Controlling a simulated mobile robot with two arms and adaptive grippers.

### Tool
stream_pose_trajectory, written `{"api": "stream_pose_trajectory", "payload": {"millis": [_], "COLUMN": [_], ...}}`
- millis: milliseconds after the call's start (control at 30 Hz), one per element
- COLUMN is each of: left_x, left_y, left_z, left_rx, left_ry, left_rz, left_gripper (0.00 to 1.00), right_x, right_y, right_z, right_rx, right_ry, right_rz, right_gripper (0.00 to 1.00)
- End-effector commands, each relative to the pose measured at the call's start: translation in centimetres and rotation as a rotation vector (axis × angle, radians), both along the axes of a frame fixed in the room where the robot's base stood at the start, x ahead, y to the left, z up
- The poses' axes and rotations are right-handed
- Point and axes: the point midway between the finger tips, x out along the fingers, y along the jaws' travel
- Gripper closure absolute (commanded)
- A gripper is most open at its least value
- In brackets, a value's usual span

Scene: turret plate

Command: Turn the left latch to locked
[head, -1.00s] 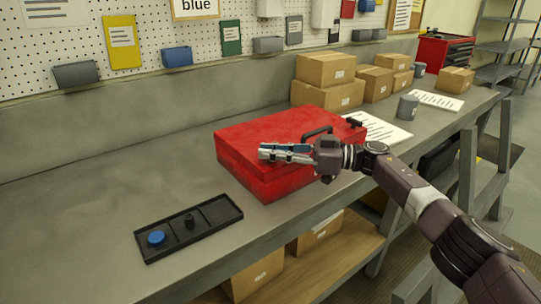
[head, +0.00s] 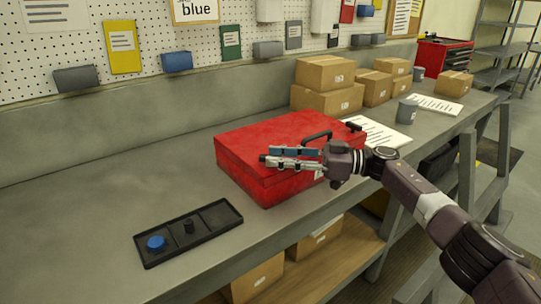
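The red case (head: 262,138) lies closed on the workbench, with a dark carrying handle (head: 317,136) along its near top edge. A black latch-like part (head: 354,126) shows at the right end of that edge. My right gripper (head: 266,161) reaches in from the right, its fingers pointing left across the near edge of the case. The fingers lie close together in this view, and I cannot tell how far they are apart. I cannot make out the left latch; the fingers cover that part of the edge. My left gripper is not in view.
A black tray (head: 218,216) with a blue round piece (head: 156,243) and a black knob (head: 188,227) lies front left. Cardboard boxes (head: 325,98), a grey mug (head: 406,111) and paper sheets (head: 379,133) stand or lie beyond the case. The bench left of the case is clear.

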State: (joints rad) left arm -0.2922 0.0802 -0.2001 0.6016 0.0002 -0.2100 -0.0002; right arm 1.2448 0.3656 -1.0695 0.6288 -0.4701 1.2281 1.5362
Motion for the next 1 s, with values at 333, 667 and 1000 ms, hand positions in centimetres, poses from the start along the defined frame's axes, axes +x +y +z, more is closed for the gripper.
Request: {"api": "stream_pose_trajectory", "payload": {"millis": [333,667,1000], "left_x": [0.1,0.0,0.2], "left_y": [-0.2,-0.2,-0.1], "left_z": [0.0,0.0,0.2], "left_rx": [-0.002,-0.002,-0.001], "left_ry": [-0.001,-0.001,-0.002], "left_rz": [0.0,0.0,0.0], "left_gripper": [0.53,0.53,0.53], "right_x": [-1.0,-1.5,-1.4], "right_y": [-7.3,-9.5,-9.8], "right_z": [0.1,0.1,-0.1], "right_rx": [0.0,0.0,0.0], "right_ry": [0.0,0.0,0.0], "right_rz": [-0.003,0.001,-0.007], "right_gripper": [0.7,0.7,0.53]}}
